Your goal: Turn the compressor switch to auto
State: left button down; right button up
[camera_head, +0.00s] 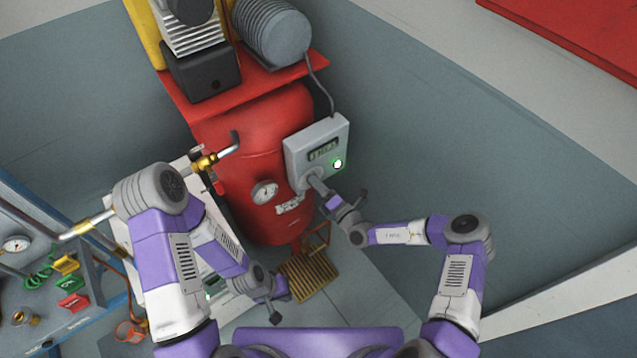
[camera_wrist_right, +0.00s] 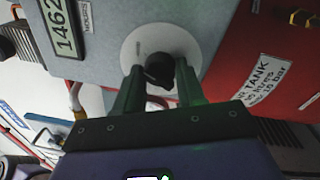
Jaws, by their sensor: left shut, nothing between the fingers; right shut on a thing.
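The compressor's grey control box (camera_head: 302,157) is fixed to the red tank (camera_head: 240,135). It carries a display (camera_head: 323,151) and a lit green lamp (camera_head: 337,164). In the right wrist view, the black switch knob (camera_wrist_right: 159,72) sits on a pale round plate (camera_wrist_right: 136,44) on the box. My right gripper (camera_wrist_right: 155,92) is shut on the knob, with a finger on each side. In the head view the knob is hidden by my right gripper (camera_head: 314,184). My left gripper (camera_head: 276,311) is shut and empty, low in front of the tank and away from the box.
A pressure gauge (camera_head: 264,191) is on the tank front. A brass valve with a pipe (camera_head: 205,162) is left of the tank. A blue bench (camera_head: 40,325) with colored clips stands at the left. Grey floor right of the tank is clear.

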jog(key=shift+a+m, duration=0.1)
jog(key=shift+m, duration=0.4)
jog(key=o, duration=1)
jog(key=shift+o, duration=0.2)
jog(key=p+v, duration=0.1)
jog(key=v, duration=0.6)
jog(key=shift+s+p, duration=0.3)
jog(key=shift+f, duration=0.1)
